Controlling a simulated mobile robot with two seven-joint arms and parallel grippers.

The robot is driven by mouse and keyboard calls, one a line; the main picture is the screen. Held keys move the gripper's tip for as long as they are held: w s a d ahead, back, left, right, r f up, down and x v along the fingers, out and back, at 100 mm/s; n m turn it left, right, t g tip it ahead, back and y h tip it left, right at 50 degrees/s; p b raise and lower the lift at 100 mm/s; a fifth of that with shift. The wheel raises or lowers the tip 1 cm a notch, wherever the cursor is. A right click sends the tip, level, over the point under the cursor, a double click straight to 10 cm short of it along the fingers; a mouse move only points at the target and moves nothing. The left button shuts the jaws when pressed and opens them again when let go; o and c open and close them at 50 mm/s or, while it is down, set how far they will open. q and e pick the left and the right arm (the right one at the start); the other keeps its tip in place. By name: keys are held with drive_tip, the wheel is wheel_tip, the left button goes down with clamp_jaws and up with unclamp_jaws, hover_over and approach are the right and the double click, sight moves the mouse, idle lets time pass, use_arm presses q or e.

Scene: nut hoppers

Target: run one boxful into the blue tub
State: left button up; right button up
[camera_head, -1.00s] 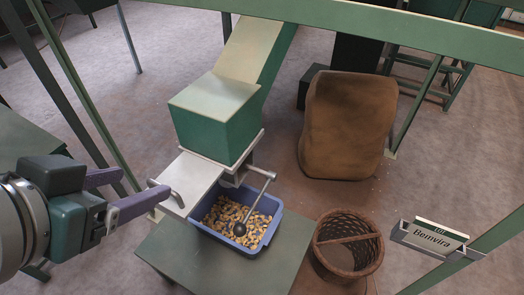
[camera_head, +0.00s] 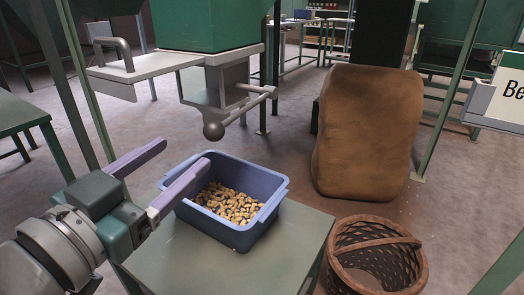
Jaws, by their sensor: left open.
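The blue tub (camera_head: 262,216) stands on a grey-green table with a layer of nuts (camera_head: 232,203) in it. Above and behind it hangs the green hopper (camera_head: 205,25). Under the hopper, a pale slide plate (camera_head: 165,62) sticks out to the left with a bent handle (camera_head: 112,52) at its end. My right gripper is out of view.
A wicker basket (camera_head: 345,250) stands on the floor right of the table (camera_head: 190,262). A big brown sack (camera_head: 368,130) stands behind it. A sign (camera_head: 505,95) is on a post at the right. Green posts stand at left and right.

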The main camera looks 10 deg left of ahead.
sight(208, 136)
use_arm(q)
drive_tip(key=w+b, duration=0.1)
drive_tip(key=w, duration=0.2)
drive_tip(key=w+d+b, duration=0.1)
drive_tip(key=w, duration=0.2)
drive_tip(key=w+d, duration=0.1)
drive_tip(key=w, duration=0.3)
drive_tip(key=shift+f+b, duration=0.2)
drive_tip(key=shift+b, duration=0.2)
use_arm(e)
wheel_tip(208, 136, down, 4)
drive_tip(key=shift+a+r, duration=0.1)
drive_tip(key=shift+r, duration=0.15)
use_arm(q)
drive_tip(key=shift+s, duration=0.1)
clamp_jaws()
idle(0.4)
